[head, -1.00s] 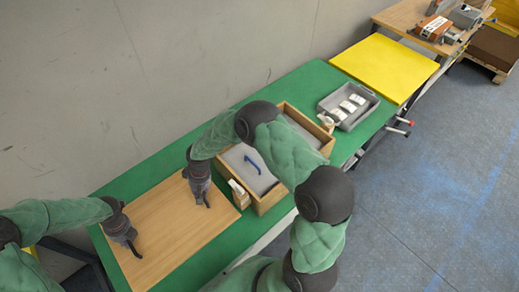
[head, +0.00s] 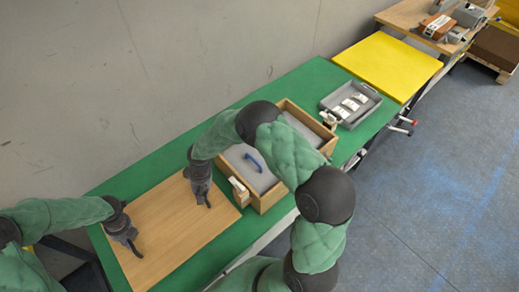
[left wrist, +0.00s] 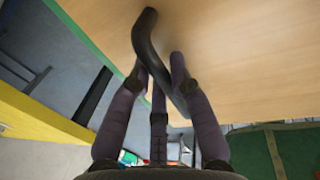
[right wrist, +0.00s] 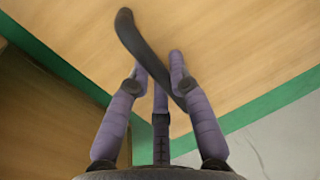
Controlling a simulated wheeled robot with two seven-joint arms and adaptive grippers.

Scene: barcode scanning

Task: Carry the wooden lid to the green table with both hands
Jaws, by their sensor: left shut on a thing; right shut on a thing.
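The wooden lid (head: 172,222) is a flat light-brown panel with two dark bar handles. It lies flat over the left end of the green table (head: 300,83); the head view does not show whether any gap is under it. My left gripper (head: 136,250) is shut on the lid's left dark handle (left wrist: 146,40), as the left wrist view also shows. My right gripper (head: 207,201) is shut on the other dark handle (right wrist: 132,38) near the lid's right side. The lid's underside is hidden.
Right of the lid, an open wooden box (head: 325,133) holds a grey insert and a blue handle-like piece (head: 253,163). A small carton (head: 238,190) stands between them. A grey tray (head: 370,112) with white items sits farther right, before a yellow table (head: 390,62). A wall runs behind.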

